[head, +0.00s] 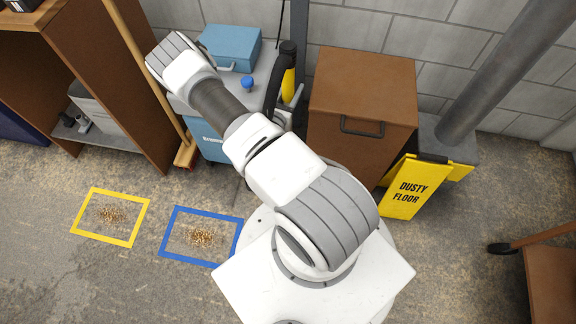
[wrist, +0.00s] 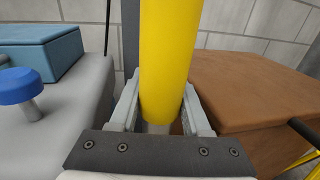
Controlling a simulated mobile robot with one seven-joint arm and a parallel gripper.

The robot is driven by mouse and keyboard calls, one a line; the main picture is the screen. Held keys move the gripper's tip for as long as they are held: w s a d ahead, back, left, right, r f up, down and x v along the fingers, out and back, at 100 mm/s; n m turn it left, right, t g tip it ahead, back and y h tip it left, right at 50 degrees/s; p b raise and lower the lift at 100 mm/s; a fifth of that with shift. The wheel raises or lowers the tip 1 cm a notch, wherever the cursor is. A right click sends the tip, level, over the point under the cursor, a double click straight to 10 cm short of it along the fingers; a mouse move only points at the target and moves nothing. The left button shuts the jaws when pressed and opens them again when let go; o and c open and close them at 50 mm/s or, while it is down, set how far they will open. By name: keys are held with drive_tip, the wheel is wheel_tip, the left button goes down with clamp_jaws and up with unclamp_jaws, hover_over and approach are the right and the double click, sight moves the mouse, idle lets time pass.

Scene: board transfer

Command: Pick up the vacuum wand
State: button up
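The vacuum wand shows as a thick yellow tube (wrist: 168,60) standing upright in the middle of the wrist view. Its lower end has a pale part below the yellow. In the head view the yellow tube (head: 289,80) rises beside the grey vacuum unit, with a black top. My gripper (wrist: 163,100) has one finger on each side of the tube, close against its edges. I cannot tell whether the fingers press on it. In the head view my arm hides part of the area around the gripper.
A grey unit (head: 262,78) with a blue box (head: 230,46) and blue knob (head: 247,83) stands left of the wand. A brown cabinet (head: 360,85) stands close right. A yellow "DUSTY FLOOR" sign (head: 412,187) is further right. Yellow (head: 78,212) and blue (head: 169,232) floor frames surround debris.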

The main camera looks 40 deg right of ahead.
clamp_jaws()
